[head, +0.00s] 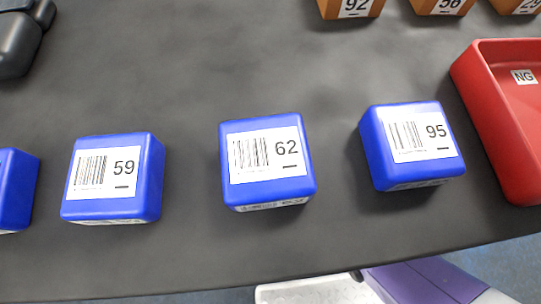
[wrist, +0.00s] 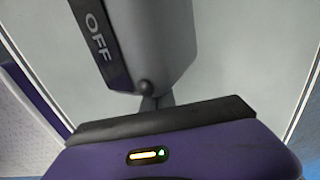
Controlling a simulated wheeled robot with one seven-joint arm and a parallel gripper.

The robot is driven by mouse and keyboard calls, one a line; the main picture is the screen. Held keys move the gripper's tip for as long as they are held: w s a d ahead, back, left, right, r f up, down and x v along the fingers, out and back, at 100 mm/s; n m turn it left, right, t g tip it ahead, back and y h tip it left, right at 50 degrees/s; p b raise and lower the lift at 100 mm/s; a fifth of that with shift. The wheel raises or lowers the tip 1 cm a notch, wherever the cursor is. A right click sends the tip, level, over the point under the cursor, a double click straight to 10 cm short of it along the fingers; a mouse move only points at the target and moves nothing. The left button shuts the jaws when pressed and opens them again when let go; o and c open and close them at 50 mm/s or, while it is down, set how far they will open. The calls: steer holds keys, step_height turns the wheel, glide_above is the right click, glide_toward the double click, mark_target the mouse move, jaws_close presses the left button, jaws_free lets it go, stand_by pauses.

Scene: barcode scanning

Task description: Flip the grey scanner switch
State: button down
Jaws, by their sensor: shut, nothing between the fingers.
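In the wrist view, a grey scanner body (wrist: 165,40) fills the upper middle. A black strip (wrist: 97,30) marked OFF runs along its left side. A small dark round knob (wrist: 145,88) shows at its lower edge; I cannot tell if it is the switch. My gripper (wrist: 160,103) is shut and empty, its dark fingers just below the scanner's lower end. Whether they touch it is unclear. The head view does not show my gripper. A dark grey device (head: 18,38) is cut off at its top left; I cannot tell if it is the scanner.
In the head view, several blue boxes with barcodes, including 59 (head: 112,180), 62 (head: 266,165) and 95 (head: 412,145), stand on the dark table (head: 190,80). A red NG tray (head: 497,115) is at the right. Orange boxes (head: 350,8) stand at the back. The table's middle is clear.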

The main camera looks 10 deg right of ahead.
step_height(320, 180, up, 4)
steer(key=p, duration=0.4)
steer(key=shift+r, duration=0.1)
stand_by(0.5)
